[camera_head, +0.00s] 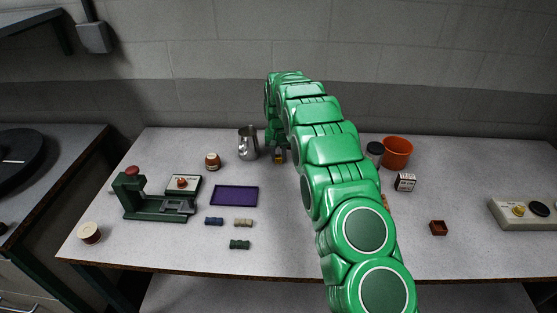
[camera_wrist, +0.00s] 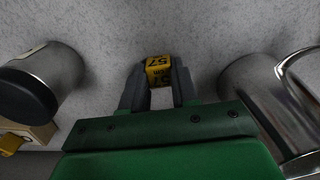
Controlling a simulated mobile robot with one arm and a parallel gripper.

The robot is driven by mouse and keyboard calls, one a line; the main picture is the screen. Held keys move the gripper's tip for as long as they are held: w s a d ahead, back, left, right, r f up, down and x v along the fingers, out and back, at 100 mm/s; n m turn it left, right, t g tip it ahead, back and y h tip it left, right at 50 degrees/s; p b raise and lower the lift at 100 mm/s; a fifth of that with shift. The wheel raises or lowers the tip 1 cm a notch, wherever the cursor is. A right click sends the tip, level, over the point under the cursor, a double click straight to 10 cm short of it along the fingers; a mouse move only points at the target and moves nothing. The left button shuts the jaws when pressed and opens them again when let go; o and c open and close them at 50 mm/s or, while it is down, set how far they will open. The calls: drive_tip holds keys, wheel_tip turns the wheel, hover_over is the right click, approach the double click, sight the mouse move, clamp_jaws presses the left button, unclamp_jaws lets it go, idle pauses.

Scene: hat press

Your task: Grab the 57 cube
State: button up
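The 57 cube (camera_wrist: 159,71) is small and yellow with black markings, and 57 is readable on it in the wrist view. My gripper (camera_wrist: 160,82) has one dark finger on each side of the cube, with no clear gap showing at either side, so it looks shut on it. The head view shows the cube (camera_head: 280,156) as a small yellow patch under my gripper (camera_head: 279,150), at the back middle of the table. Whether it touches the table is hard to tell.
A metal pitcher (camera_head: 248,144) stands close left of my gripper; it also shows at the right of the wrist view (camera_wrist: 262,92). A dark-lidded jar (camera_head: 375,153), an orange pot (camera_head: 397,153) and a small box (camera_head: 405,182) stand right. A purple tray (camera_head: 234,196) lies front left.

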sight(279, 158)
clamp_jaws()
drive_tip(key=shift+r, duration=1.45)
drive_tip(key=shift+s+d+r, duration=0.1)
drive_tip(key=shift+s+r, duration=0.35)
drive_tip(key=shift+r, duration=0.25)
drive_tip(key=s+d+r, duration=0.3)
drive_tip(key=s+r, duration=0.5)
drive_tip(key=s, duration=0.4)
drive_tip(key=shift+s+r, duration=0.35)
